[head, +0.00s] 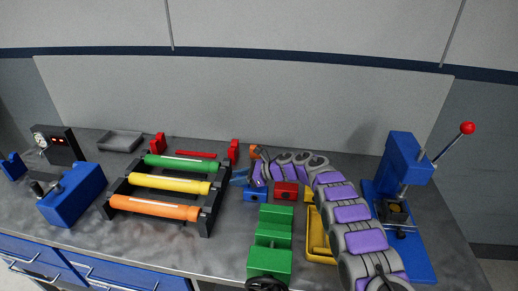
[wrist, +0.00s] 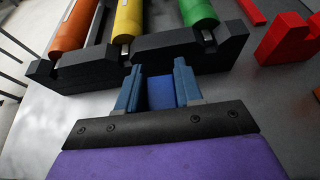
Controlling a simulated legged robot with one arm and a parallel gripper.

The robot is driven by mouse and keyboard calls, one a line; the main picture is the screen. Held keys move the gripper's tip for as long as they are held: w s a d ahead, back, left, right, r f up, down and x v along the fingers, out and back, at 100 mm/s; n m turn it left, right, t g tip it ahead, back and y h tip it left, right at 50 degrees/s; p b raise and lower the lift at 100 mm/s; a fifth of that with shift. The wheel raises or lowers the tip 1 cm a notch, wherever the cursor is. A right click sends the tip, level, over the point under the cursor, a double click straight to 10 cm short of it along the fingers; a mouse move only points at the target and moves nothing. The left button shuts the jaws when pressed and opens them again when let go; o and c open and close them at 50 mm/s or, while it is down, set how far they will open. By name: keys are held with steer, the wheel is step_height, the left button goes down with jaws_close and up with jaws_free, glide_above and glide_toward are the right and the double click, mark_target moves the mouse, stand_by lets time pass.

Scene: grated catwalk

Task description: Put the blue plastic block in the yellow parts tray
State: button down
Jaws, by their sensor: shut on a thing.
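My gripper (wrist: 159,88) is shut on the blue plastic block (wrist: 161,92), which sits between its two blue fingers in the wrist view. In the head view my gripper (head: 239,177) reaches leftward beside the right end of the roller rack, and the held block is too small to make out clearly there. The yellow parts tray (head: 320,259) lies on the bench to the right of the green vise. My arm hides its right part.
A black rack (head: 206,217) with green, yellow and orange rollers stands close to my gripper. A blue piece (head: 256,195), a red piece (head: 286,192) and a green vise (head: 272,243) are near my arm. A blue press (head: 406,162) stands at right.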

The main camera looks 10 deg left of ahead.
steer(key=shift+d+r, duration=0.1)
steer(key=shift+d, duration=0.5)
steer(key=shift+a+r, duration=0.1)
steer(key=shift+r, duration=0.15)
steer(key=a+r+t, duration=0.1)
steer(key=a, duration=0.1)
steer(key=s+a+r+m+t, duration=0.1)
steer(key=a+r, duration=0.1)
steer(key=s+a+r+m, duration=0.1)
steer(key=a, duration=0.2)
steer(key=shift+s+r+t, duration=0.1)
steer(key=shift+r+t, duration=0.15)
steer(key=shift+t, duration=0.15)
steer(key=shift+s+r+m+t, duration=0.1)
steer(key=shift+r+m+t, duration=0.2)
steer(key=shift+m, duration=0.1)
steer(key=s+d+r+m+t+h, duration=0.2)
steer(key=d+r+m+t+h, duration=0.1)
steer(key=d, duration=1)
steer(key=s+d+r+m+t+h, duration=0.3)
steer(key=d+r+m+h, duration=0.2)
steer(key=d, duration=0.9)
steer(key=s+d+r+m+t+h, duration=0.2)
steer(key=d+m+h, duration=0.7)
steer(key=d, duration=0.5)
steer(key=shift+s+d+r+m+t, duration=0.15)
steer(key=shift+r+m+t, duration=0.65)
steer(key=shift+r+m, duration=0.15)
